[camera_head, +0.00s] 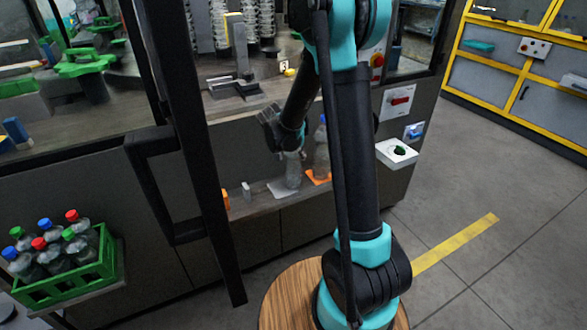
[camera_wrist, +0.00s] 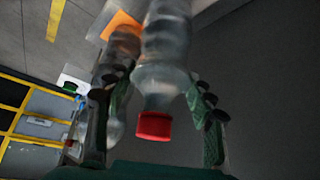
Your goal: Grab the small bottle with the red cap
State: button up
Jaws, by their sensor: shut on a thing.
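The small clear bottle with the red cap (camera_wrist: 160,75) stands between the fingers of my gripper (camera_wrist: 155,95) in the wrist view, its red cap (camera_wrist: 153,125) towards my palm. My gripper is shut on the bottle's sides. In the head view my gripper (camera_head: 291,150) reaches down to the machine's low ledge, and the bottle (camera_head: 292,175) shows below it over a pale pad. The cap is hidden there by my gripper. I cannot tell if the bottle still touches the pad.
A blue-capped bottle (camera_head: 321,150) stands close on the right, on an orange pad (camera_head: 318,178), partly behind my arm. A green crate (camera_head: 70,284) of capped bottles is at lower left. The open door frame (camera_head: 190,150) stands left of my arm. The floor at right is clear.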

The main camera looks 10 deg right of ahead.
grip_shut()
